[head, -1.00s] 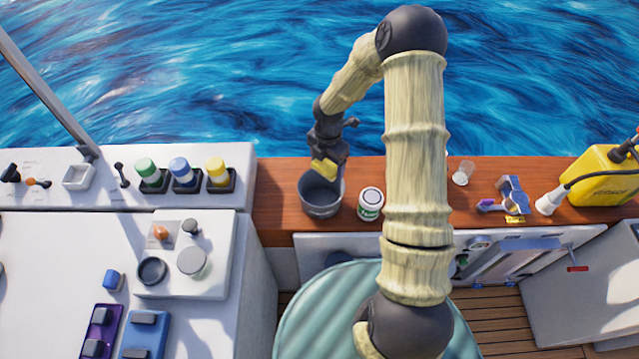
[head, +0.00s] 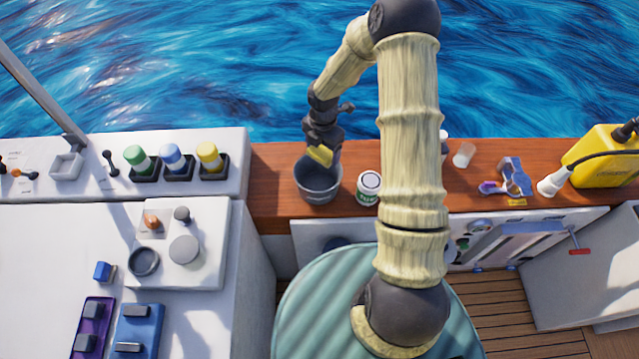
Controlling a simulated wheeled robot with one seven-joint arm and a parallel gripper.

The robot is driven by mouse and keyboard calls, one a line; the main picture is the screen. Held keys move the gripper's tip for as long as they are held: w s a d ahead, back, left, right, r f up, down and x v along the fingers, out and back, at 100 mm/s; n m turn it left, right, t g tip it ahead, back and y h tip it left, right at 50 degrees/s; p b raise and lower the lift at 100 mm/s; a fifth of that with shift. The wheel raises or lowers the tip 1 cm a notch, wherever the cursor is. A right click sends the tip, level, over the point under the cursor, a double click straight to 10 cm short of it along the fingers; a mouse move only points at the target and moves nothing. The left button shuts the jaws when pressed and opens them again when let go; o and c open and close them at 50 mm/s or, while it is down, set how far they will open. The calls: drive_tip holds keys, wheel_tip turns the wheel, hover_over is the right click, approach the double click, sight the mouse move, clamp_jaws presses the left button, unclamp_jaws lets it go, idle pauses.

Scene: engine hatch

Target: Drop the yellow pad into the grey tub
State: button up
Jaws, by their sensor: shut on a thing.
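The yellow pad (head: 319,155) is held in my gripper (head: 322,150), which is shut on it. The grey tub (head: 318,186) stands on the wooden ledge, open side up. The pad and gripper show over the tub's back part, near the rim. I cannot tell from this view whether the pad is above the rim or slightly inside. The inside of the tub is dark and partly covered by the gripper.
A white and green can (head: 368,188) stands just right of the tub. A yellow canister (head: 600,157) is at the far right. Bare wood (head: 272,180) lies left of the tub.

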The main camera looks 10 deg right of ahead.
drive_tip(key=shift+f+b, duration=0.9)
drive_tip(key=shift+f, duration=0.45)
drive_tip(key=o, duration=1.1)
drive_tip(key=shift+c, duration=0.2)
drive_tip(key=shift+r, duration=0.1)
wheel_tip(320, 180, up, 17)
drive_tip(key=b, duration=0.1)
drive_tip(key=shift+r, duration=0.15)
